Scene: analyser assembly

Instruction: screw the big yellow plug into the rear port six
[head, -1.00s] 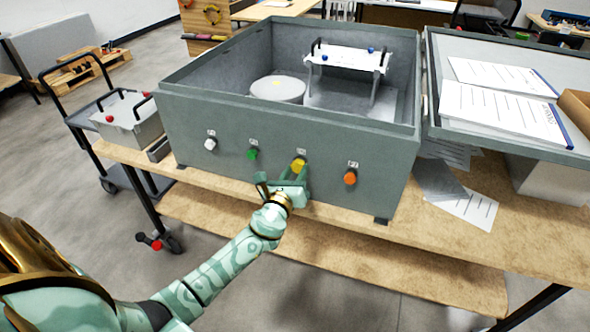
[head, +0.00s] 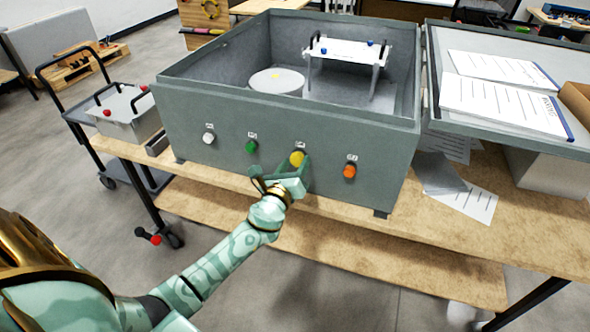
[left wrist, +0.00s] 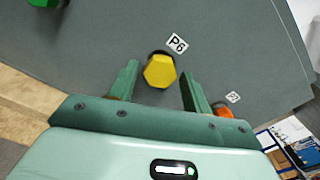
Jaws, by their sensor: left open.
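The big yellow plug (head: 297,159) sits at a port in the near wall of the grey analyser housing (head: 240,112). In the left wrist view the yellow plug (left wrist: 160,71) shows a six-sided head, right beside a label P6 (left wrist: 177,43). My left gripper (head: 281,178) is at that wall, just below the plug. In the left wrist view its two fingers (left wrist: 155,85) are apart, one on each side of the plug, with a gap to it on both sides. How deep the plug sits is hidden by its head. My right gripper is not in view.
On the same wall are a white plug (head: 208,138), a green plug (head: 252,146) and an orange plug (head: 349,171). The housing stands on a wooden table (head: 430,240). Papers (head: 500,106) lie on the grey lid at right. A cart with a grey box (head: 128,112) stands at left.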

